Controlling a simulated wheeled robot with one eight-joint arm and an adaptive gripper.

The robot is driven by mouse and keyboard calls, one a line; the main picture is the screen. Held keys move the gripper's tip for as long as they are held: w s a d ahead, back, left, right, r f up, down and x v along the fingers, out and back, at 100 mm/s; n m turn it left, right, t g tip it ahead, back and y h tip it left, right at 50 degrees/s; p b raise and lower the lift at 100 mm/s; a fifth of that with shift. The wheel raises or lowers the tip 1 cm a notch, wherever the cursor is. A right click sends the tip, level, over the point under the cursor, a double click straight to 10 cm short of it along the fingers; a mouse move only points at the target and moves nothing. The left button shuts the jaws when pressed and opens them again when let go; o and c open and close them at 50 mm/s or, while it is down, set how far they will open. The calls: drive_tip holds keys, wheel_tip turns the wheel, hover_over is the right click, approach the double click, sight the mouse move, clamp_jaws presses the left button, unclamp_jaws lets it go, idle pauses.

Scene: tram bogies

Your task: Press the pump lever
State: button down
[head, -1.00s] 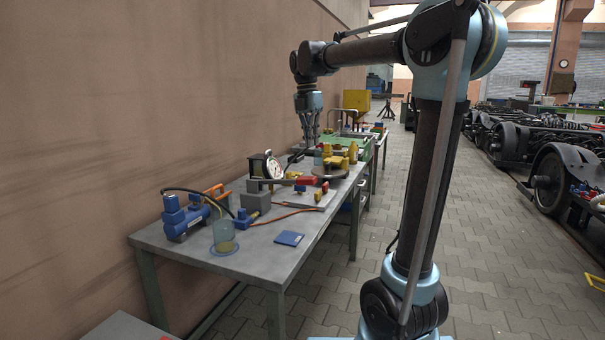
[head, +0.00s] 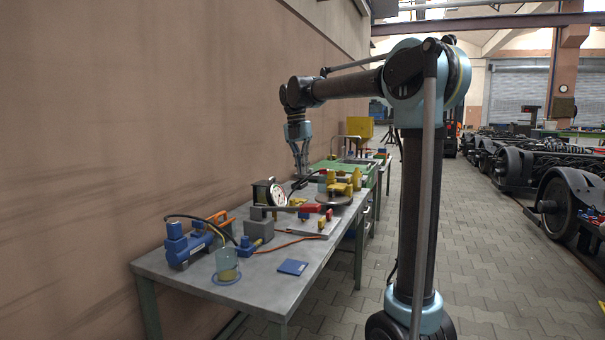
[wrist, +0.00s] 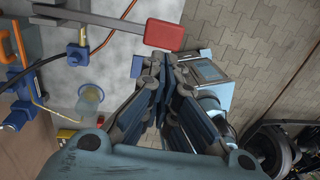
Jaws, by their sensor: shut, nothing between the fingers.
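A grey bar with a red grip, which looks like the pump lever (head: 311,208), reaches across the workbench in the head view. In the wrist view its red grip (wrist: 165,35) lies just beyond my fingers, with the bar running left. My gripper (head: 301,173) is above the bench, behind the red grip in the head view, with its fingers tilted down. It also fills the lower middle of the wrist view (wrist: 162,75), with its fingers together and empty. I see no clear contact with the grip. A blue pump unit (head: 186,245) stands at the bench's near left.
The bench (head: 205,283) also holds a glass jar (head: 227,266), a dial gauge (head: 270,192), a blue pad (head: 293,267), hoses and yellow fittings. A wall (head: 120,130) runs along its left. The paved aisle (head: 480,260) is open, with bogies (head: 560,190) at the right.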

sight(308, 206)
drive_tip(key=f, duration=0.3)
drive_tip(key=d+f, duration=0.1)
drive_tip(key=f, duration=0.7)
drive_tip(key=shift+s+d+f, duration=0.25)
drive_tip(key=shift+d, duration=0.05)
